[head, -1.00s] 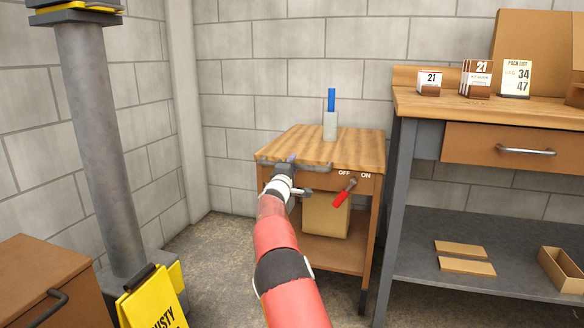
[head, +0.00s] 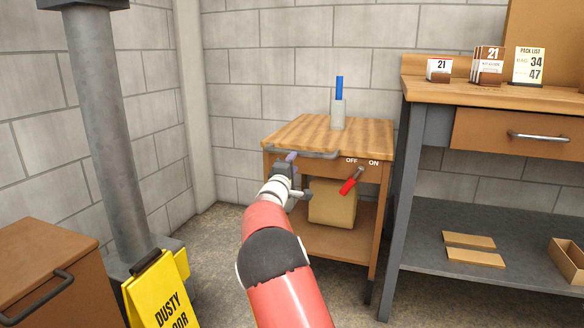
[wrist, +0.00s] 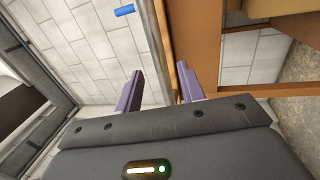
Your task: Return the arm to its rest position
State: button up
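My gripper (wrist: 160,90) shows in the wrist view with its two purple fingers apart and nothing between them. In the head view my gripper (head: 291,157) is in front of the small wooden cart (head: 335,133), close to the grey bar handle (head: 318,155) along its front edge. I cannot tell whether it touches the handle. My red arm reaches up to it from the bottom of the picture.
A red-handled switch (head: 350,183) marked OFF and ON is on the cart's front. A workbench (head: 430,105) stands at right. A yellow floor sign (head: 158,290) and a brown cabinet (head: 45,260) stand at left. A grey column (head: 110,130) rises behind them.

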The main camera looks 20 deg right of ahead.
dwell(0.3)
jog(key=s+d+r+m+g, duration=0.1)
jog(key=s+d+m+g, duration=0.35)
jog(key=s, duration=0.65)
jog(key=s+d+r+m+g, duration=0.25)
jog(key=s+m+g, duration=0.2)
jog(key=s, duration=0.65)
jog(key=s+a+f+m+g+y, duration=0.1)
jog(key=s+a+f+y, duration=0.3)
jog(key=s+a, duration=0.5)
jog(key=s+a+f+y, duration=0.4)
jog(key=s, duration=1)
jog(key=s+a+f+m+g+y, duration=0.1)
jog(key=s+a+f+y, duration=0.5)
jog(key=s, duration=0.5)
notch_tip(320, 180, up, 15)
jog(key=a+h+p, duration=0.1)
jog(key=h+p, duration=0.1)
jog(key=p, duration=1.1)
jog(key=shift+f, duration=0.1)
